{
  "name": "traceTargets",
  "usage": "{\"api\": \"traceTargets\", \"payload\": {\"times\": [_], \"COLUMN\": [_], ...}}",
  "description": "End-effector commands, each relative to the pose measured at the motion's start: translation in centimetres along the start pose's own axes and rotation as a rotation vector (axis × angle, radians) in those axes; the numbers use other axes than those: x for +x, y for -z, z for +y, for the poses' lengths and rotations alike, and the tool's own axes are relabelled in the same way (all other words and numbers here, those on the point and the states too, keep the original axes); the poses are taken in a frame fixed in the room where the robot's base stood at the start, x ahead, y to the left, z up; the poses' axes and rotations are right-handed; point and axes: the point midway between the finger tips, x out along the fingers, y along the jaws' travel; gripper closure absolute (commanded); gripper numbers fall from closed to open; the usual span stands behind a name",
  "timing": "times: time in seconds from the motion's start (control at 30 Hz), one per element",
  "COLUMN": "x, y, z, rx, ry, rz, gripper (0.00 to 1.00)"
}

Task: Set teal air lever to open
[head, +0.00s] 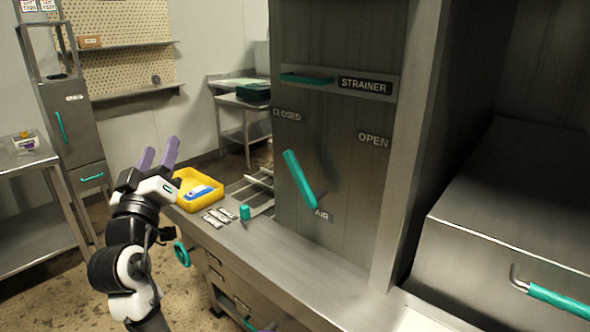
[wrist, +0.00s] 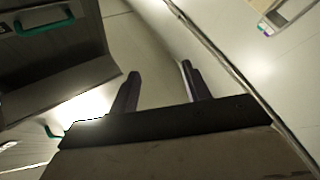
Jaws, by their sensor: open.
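The teal air lever (head: 300,180) is on the steel panel (head: 340,160) in the head view. It is tilted, its upper end leaning left toward the CLOSED label (head: 287,116) and its lower end by the AIR label (head: 322,214). The OPEN label (head: 373,140) is to the upper right of the lever. My gripper (head: 158,152) is raised to the left of the panel, well apart from the lever. Its two purple fingers are spread and empty. They also show in the wrist view (wrist: 160,85), where the lever cannot be made out.
A yellow tray (head: 200,203) with a blue-and-white item sits on the counter near my gripper. A STRAINER plate with a teal handle (head: 307,78) is above the lever. A steel box with a teal handle (head: 560,300) stands at right. A tall cabinet (head: 75,125) is at left.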

Motion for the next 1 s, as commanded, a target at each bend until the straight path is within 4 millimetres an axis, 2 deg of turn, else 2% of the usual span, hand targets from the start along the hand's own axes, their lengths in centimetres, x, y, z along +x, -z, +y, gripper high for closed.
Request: {"api": "traceTargets", "payload": {"times": [0.03, 0.1, 0.2, 0.3, 0.43, 0.57, 1.0], "x": [1.4, 2.1, 1.9, 1.1, 0.7, 1.6, 7.6], "y": [-3.9, -8.8, -13.8, -16.6, -18.0, -18.8, -23.9], "z": [1.4, 3.8, 6.7, 8.5, 9.7, 10.4, 14.3], "rx": [-0.072, -0.157, -0.240, -0.284, -0.305, -0.308, -0.307], "ry": [-0.069, -0.164, -0.274, -0.346, -0.386, -0.391, -0.388], "rz": [-0.141, -0.328, -0.540, -0.674, -0.744, -0.750, -0.747], "gripper": [0.53, 0.53, 0.53, 0.53, 0.53, 0.53, 0.53]}}
